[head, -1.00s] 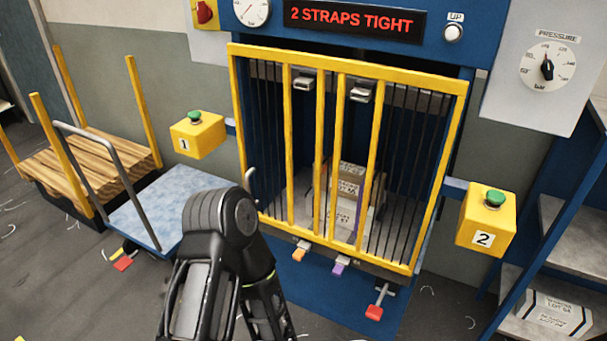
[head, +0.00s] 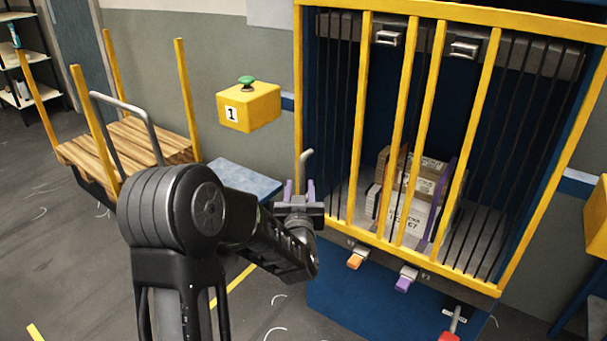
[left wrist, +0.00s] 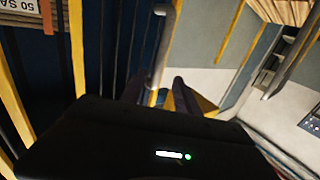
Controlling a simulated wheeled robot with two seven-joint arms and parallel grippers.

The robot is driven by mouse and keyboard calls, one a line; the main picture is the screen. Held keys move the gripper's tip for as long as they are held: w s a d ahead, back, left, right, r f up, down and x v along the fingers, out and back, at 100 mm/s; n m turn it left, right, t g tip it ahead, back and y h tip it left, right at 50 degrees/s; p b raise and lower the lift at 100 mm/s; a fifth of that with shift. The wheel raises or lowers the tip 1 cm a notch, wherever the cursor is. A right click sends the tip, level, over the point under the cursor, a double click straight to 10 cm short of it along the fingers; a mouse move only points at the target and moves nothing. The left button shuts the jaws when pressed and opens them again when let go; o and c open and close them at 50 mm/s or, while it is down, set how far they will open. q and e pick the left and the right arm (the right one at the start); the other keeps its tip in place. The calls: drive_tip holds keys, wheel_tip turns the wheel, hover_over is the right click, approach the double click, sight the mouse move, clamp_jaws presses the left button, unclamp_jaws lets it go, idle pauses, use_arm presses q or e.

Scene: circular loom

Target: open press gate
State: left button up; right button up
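The press gate (head: 428,120) is a yellow frame with yellow and thin black bars, and it stands closed across the press. Its grey bar handle (head: 306,160) sticks out at the gate's left edge. My left gripper (head: 299,188) is in front of the handle, its two purple-looking fingers apart and pointing up towards it. In the left wrist view the handle (left wrist: 165,45) runs down into the gap between my open left fingers (left wrist: 158,95). I cannot tell whether they touch it. My right gripper is in neither current view.
Stacked packs (head: 410,195) sit behind the gate. Orange (head: 357,257), purple (head: 406,278) and red (head: 450,334) tabs stick out below it. A yellow button box marked 1 (head: 250,108) is left of the gate. A blue-topped cart (head: 235,178) and a wood-loaded trolley (head: 130,140) stand further left.

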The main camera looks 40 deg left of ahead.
sight(302, 174)
use_arm(q)
drive_tip(key=shift+d, duration=0.15)
drive_tip(key=shift+x, duration=3.85)
drive_tip(key=shift+c, duration=0.4)
clamp_jaws()
